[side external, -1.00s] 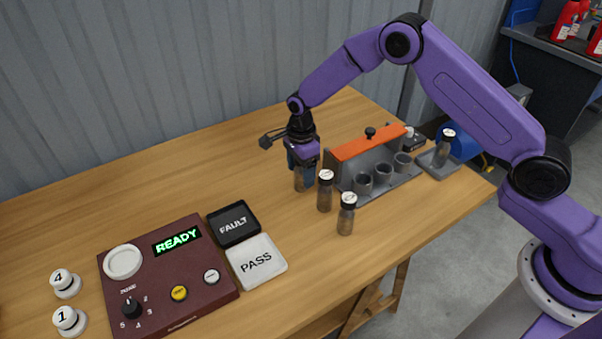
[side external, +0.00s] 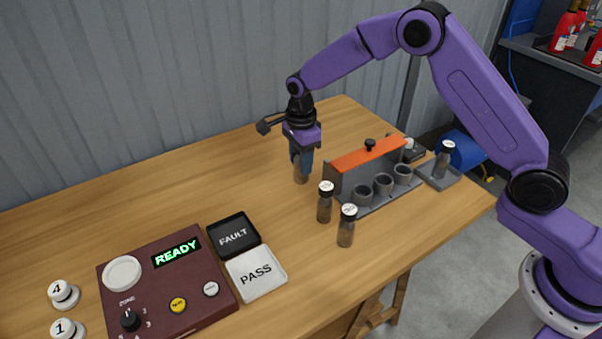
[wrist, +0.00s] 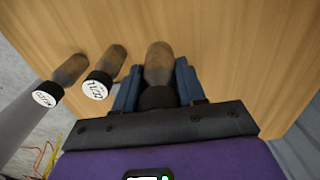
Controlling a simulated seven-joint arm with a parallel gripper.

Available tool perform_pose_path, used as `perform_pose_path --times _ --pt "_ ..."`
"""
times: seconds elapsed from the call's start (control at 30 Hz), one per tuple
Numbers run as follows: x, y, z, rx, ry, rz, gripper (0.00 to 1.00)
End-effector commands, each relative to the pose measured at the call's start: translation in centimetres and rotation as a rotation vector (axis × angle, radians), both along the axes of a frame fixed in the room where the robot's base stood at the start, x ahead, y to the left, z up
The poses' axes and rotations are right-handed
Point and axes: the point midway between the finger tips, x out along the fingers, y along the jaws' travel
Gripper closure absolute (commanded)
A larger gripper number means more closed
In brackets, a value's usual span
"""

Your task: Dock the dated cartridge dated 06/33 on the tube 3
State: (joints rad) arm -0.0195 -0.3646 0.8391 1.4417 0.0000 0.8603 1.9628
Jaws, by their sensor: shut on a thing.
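My gripper (side external: 301,160) is shut on a brown cartridge (side external: 300,176), which hangs below the fingers, roughly upright, left of the tube rack. In the wrist view the held cartridge (wrist: 159,62) lies between the blue fingers; its cap's date is hidden. Two more cartridges with white-topped caps stand in front, one nearer the rack (side external: 325,203) and one further forward (side external: 346,227). The grey rack holds three open tubes: left (side external: 362,196), middle (side external: 383,186) and right (side external: 403,174). I cannot see tube numbers.
An orange-topped housing with a black knob (side external: 370,145) rises behind the tubes. Another cartridge (side external: 443,160) stands on a grey tray (side external: 430,178) at right. A maroon panel (side external: 165,290) reads READY; FAULT (side external: 234,236) and PASS (side external: 256,273) pads lie beside it. The table's left back is clear.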

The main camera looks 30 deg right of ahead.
Motion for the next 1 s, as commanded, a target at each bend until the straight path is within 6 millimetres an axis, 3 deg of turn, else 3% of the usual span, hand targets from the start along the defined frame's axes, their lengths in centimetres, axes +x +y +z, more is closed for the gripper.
perform_pose_path --times 0.53,0.77,1.0 --pt "0.1 -0.3 8.3 0.001 -0.004 -0.004 1.0" --pt "-0.3 -5.6 8.2 0.0 -0.001 -0.072 1.0" --pt "-2.0 -13.8 8.2 0.0 0.0 -0.182 1.0"
